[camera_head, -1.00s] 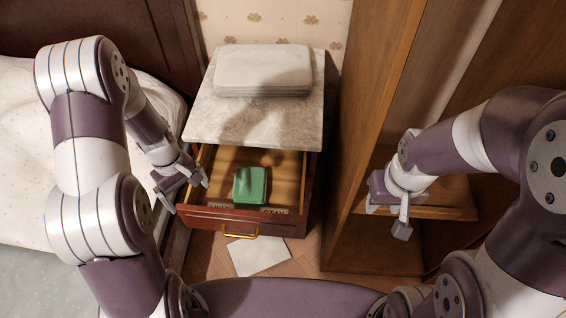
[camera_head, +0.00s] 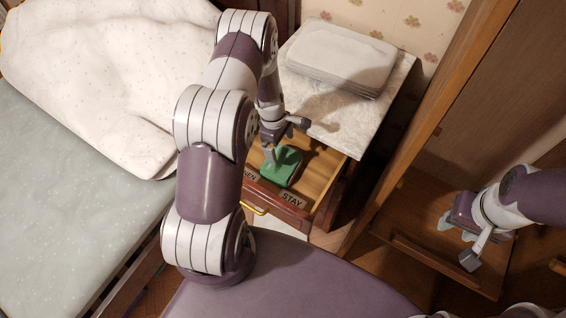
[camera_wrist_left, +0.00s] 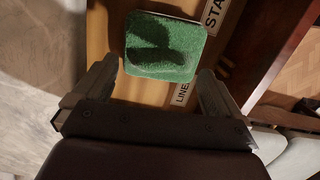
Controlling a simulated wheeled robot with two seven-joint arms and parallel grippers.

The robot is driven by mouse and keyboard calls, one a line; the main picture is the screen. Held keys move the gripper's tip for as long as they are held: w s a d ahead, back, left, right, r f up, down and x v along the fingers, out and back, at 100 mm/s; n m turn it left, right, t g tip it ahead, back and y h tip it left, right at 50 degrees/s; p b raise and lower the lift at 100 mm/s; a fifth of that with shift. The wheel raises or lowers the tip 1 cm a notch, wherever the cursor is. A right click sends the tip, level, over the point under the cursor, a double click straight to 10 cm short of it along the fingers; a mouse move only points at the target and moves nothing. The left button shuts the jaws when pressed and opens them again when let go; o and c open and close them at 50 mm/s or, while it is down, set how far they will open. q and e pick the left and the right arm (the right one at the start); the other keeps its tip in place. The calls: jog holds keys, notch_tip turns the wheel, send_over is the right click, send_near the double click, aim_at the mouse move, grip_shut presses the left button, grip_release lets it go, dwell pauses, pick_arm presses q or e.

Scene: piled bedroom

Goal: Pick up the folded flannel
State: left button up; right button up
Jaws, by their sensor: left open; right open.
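The folded flannel, a green square cloth (camera_head: 285,168), lies in the open drawer of the nightstand. In the left wrist view the flannel (camera_wrist_left: 165,48) lies just beyond the fingertips, with the gripper's shadow on it. My left gripper (camera_head: 284,143) is open above the drawer, over the flannel's far left side; one finger hides part of it. In the left wrist view the left gripper (camera_wrist_left: 157,72) has its fingers spread wider than the cloth, with nothing between them. My right gripper (camera_head: 459,240) is open and empty by the wooden cabinet at the right.
The drawer front (camera_head: 285,207) bears labels, one reading STAY. A white folded stack (camera_head: 340,58) sits on the marble nightstand top (camera_head: 393,92). A bed (camera_head: 75,190) stands at the left. The tall wooden cabinet (camera_head: 400,190) stands close on the right.

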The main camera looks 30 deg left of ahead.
aim_at(280, 156)
pick_arm(q)
jog(key=f, duration=0.2)
jog(key=s+f+p, duration=0.1)
jog(key=f, duration=0.1)
jog(key=shift+d+f, duration=0.1)
jog(key=shift+f, duration=0.1)
jog(key=shift+w+d+f, duration=0.1)
jog(key=shift+w+f, duration=0.1)
jog(key=shift+f, duration=0.2)
jog(key=c, duration=1.7)
jog(key=shift+s+r, duration=0.1)
